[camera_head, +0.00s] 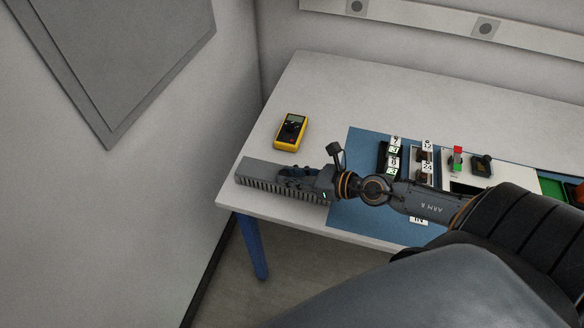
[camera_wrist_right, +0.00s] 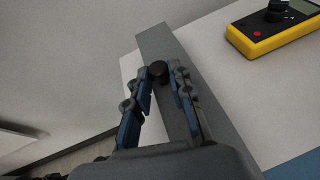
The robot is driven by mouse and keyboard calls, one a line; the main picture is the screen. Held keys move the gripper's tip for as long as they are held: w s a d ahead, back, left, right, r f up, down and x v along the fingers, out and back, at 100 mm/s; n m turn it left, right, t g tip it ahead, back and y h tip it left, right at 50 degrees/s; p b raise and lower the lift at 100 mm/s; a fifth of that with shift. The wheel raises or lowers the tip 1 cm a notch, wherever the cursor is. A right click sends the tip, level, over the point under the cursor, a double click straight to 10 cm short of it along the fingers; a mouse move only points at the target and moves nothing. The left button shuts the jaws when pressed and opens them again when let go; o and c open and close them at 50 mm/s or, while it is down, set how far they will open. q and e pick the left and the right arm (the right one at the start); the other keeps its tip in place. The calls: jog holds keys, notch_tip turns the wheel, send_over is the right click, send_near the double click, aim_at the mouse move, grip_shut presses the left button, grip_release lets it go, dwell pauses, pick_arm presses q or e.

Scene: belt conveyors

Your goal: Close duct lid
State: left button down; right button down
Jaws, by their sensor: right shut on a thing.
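The grey slotted duct (camera_head: 262,186) lies along the front left edge of the white table. Its flat grey lid (camera_head: 256,167) appears on top of it, and I cannot tell if it is fully seated. In the right wrist view the lid (camera_wrist_right: 154,40) is a long grey strip with a black round knob (camera_wrist_right: 158,72). My right gripper (camera_head: 284,173) is over the duct, with its fingers shut on the knob; they also show in the wrist view (camera_wrist_right: 161,80). The gripper and arm hide the duct's right part. My left gripper is not in view.
A yellow multimeter (camera_head: 291,132) lies behind the duct. A blue mat (camera_head: 360,148) with labelled switches and small components (camera_head: 395,158) is to the right. The white table (camera_head: 310,80) is clear toward the back. A wall stands at left.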

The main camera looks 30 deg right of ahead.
jog(key=shift+s+f, duration=0.1)
jog(key=shift+f, duration=0.1)
dwell(0.4)
jog(key=c, duration=1.2)
grip_release()
jog(key=shift+o, duration=0.2)
jog(key=shift+r, duration=0.1)
jog(key=v, duration=1.2)
